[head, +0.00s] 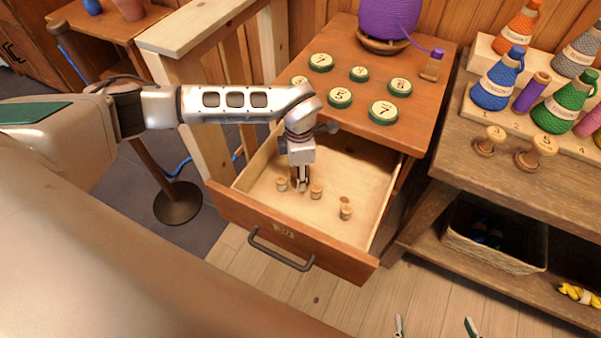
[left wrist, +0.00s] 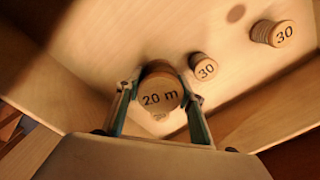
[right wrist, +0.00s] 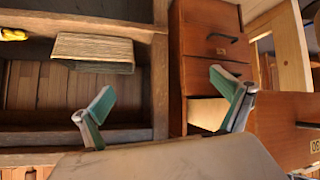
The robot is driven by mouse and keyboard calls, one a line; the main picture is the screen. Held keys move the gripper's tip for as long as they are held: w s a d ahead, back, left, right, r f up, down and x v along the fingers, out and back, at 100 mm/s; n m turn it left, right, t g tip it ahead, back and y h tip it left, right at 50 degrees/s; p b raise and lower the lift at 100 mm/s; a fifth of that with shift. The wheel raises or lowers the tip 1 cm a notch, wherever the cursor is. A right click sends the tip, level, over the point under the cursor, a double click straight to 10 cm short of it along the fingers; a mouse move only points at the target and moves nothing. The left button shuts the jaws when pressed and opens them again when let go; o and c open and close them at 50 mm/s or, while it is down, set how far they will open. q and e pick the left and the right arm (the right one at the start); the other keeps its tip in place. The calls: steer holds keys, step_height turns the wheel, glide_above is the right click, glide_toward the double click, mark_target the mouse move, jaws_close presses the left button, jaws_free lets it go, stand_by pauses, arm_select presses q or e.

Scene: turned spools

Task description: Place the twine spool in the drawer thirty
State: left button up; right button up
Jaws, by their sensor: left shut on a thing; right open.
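The open drawer (head: 235,211) has a small number plate on its front, which reads 30 in the right wrist view (right wrist: 316,146). My left gripper (head: 302,186) reaches down into it. The left wrist view shows this gripper (left wrist: 160,100) shut on a spool marked 20 m (left wrist: 160,97), held above the drawer floor. Small wooden spools stand in the drawer, one (head: 316,191) near the gripper and one (head: 346,212) farther right. Two spools marked 30 (left wrist: 205,67) (left wrist: 272,33) show in the left wrist view; another is partly hidden below the held spool. My right gripper (right wrist: 165,90) is open and empty.
Green-rimmed numbered discs (head: 340,97) and a purple spool (head: 388,16) stand on the cabinet top above the drawer. The right bench (head: 452,165) bears coloured cones, with a basket (head: 495,240) below. A wooden railing (head: 200,130) stands left of the drawer.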

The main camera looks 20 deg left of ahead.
arm_select(q)
steer(key=shift+r, duration=0.15)
steer(key=o, duration=1.1)
arm_select(e)
steer(key=shift+w+r, duration=0.2)
steer(key=shift+w, duration=0.05)
steer(key=shift+s, duration=0.1)
arm_select(q)
steer(key=shift+w+r, duration=0.1)
steer(key=shift+r, duration=0.1)
step_height(320, 180, up, 10)
steer(key=shift+r+p, duration=0.2)
steer(key=shift+p, duration=1.05)
steer(key=shift+r, duration=0.6)
arm_select(e)
steer(key=shift+a+r, duration=0.1)
steer(key=shift+r, duration=0.55)
